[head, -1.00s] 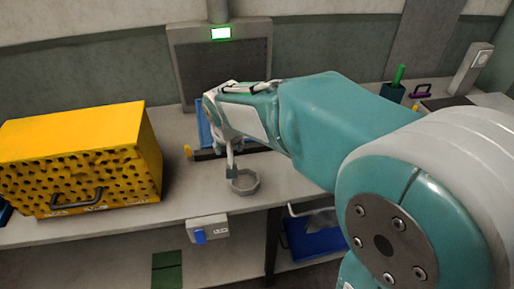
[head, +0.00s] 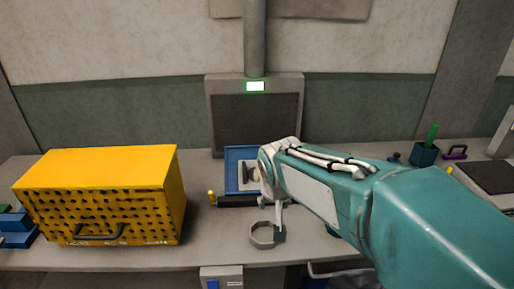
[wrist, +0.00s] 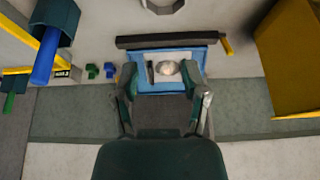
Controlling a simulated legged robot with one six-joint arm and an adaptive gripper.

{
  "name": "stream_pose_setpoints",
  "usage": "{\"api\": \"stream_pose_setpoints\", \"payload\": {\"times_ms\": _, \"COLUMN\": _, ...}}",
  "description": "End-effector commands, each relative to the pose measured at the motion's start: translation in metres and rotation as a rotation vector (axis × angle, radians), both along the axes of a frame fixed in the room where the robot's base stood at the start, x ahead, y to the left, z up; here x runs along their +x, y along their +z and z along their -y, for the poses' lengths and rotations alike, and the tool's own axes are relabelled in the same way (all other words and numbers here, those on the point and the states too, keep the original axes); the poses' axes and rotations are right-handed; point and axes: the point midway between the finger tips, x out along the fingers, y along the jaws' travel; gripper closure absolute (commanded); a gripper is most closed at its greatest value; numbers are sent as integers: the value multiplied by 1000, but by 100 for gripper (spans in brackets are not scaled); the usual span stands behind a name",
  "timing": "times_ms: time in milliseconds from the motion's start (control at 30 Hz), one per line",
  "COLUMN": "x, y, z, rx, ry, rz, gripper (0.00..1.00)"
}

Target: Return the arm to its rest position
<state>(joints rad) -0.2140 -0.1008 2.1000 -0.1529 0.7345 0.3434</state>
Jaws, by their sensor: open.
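My arm reaches in from the right of the head view, over the bench. My gripper (head: 279,230) hangs near the middle; one finger shows, its dark tip overlapping the grey octagonal ring (head: 256,242) in the picture. I cannot tell whether they touch. In the wrist view my gripper (wrist: 161,82) has its two fingers spread wide, with nothing held between them. Beyond them lies a blue tray (wrist: 207,53) with a pale round piece (wrist: 166,68) and a dark strip in it. The tray also shows in the head view (head: 232,153), partly behind my gripper.
A yellow perforated box (head: 95,170) stands on the left of the bench. A dark bar (head: 235,201) lies before the tray, below a grey panel (head: 215,95) with a lit green sign. A dark cup (head: 424,155) with a green stick stands at the back right.

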Motion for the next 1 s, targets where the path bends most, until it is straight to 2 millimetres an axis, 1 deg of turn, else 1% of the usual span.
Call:
{"api": "stream_pose_setpoints", "payload": {"times_ms": 67, "x": -5, "y": 4, "z": 3, "rx": 1, "ry": 0, "rz": 4, "gripper": 43}}
{"api": "stream_pose_setpoints", "payload": {"times_ms": 167, "x": -24, "y": 12, "z": 15, "rx": 3, "ry": -2, "rz": 13, "gripper": 43}}
{"api": "stream_pose_setpoints", "payload": {"times_ms": 300, "x": -65, "y": 25, "z": 36, "rx": 3, "ry": 2, "rz": 27, "gripper": 43}}
{"api": "stream_pose_setpoints", "payload": {"times_ms": 400, "x": -96, "y": 29, "z": 48, "rx": 2, "ry": 7, "rz": 36, "gripper": 43}}
{"api": "stream_pose_setpoints", "payload": {"times_ms": 600, "x": -152, "y": 28, "z": 64, "rx": 0, "ry": 22, "rz": 57, "gripper": 43}}
{"api": "stream_pose_setpoints", "payload": {"times_ms": 700, "x": -171, "y": 24, "z": 68, "rx": 0, "ry": 29, "rz": 63, "gripper": 43}}
{"api": "stream_pose_setpoints", "payload": {"times_ms": 833, "x": -183, "y": 21, "z": 70, "rx": -2, "ry": 35, "rz": 67, "gripper": 43}}
{"api": "stream_pose_setpoints", "payload": {"times_ms": 1000, "x": -184, "y": 20, "z": 70, "rx": -2, "ry": 38, "rz": 66, "gripper": 43}}
